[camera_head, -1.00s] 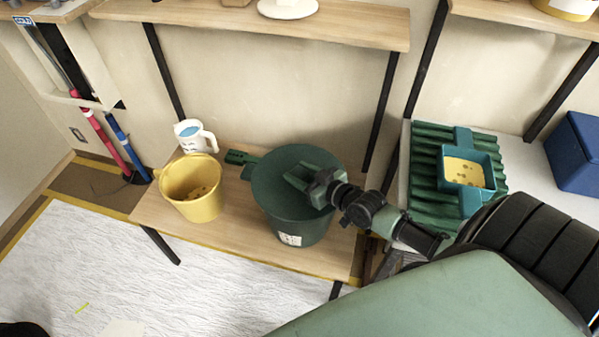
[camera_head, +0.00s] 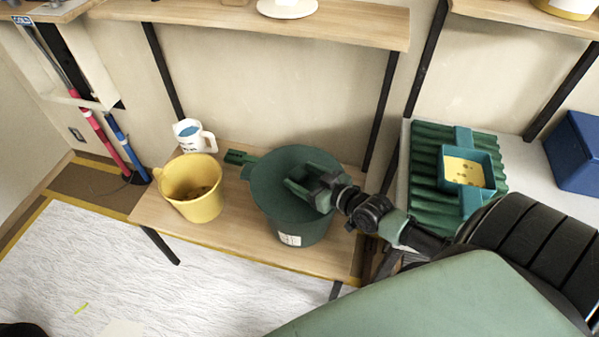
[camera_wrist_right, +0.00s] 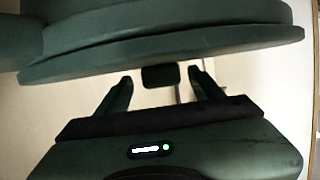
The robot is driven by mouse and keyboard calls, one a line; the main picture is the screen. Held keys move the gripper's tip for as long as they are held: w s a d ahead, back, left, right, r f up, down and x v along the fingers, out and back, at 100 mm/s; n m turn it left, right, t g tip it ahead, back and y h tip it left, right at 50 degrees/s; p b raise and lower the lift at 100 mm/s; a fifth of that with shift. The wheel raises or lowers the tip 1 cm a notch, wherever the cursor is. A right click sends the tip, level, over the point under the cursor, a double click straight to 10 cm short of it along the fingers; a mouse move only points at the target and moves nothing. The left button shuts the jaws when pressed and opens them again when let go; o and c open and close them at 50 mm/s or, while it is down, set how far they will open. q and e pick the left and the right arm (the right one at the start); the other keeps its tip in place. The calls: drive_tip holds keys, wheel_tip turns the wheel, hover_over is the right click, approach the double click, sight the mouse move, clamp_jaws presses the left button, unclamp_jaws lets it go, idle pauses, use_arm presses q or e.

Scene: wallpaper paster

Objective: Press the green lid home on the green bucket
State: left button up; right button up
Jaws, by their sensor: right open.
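The green bucket (camera_head: 312,231) stands upright on the low wooden bench, with a white label on its front. A dark green round top, which looks like the green lid (camera_head: 268,188), covers its mouth, with a tab at the left. I cannot tell whether it sits fully down. My right gripper (camera_head: 298,177) is open over the right part of this top, fingers pointing left; contact is unclear. In the right wrist view, my gripper (camera_wrist_right: 160,77) has its fingers apart, and stacked green rims (camera_wrist_right: 160,52) cross the top. My left gripper is not in view.
A yellow bucket (camera_head: 192,207) and a white jug (camera_head: 190,137) stand left of the green bucket on the bench (camera_head: 240,245). A small green tool (camera_head: 240,157) lies behind it. A wooden shelf (camera_head: 270,23) hangs above. A green tray (camera_head: 465,190) with yellow contents is at right.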

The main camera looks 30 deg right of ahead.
sight(305, 178)
drive_tip(key=v, duration=0.6)
drive_tip(key=shift+r, duration=0.1)
idle(0.5)
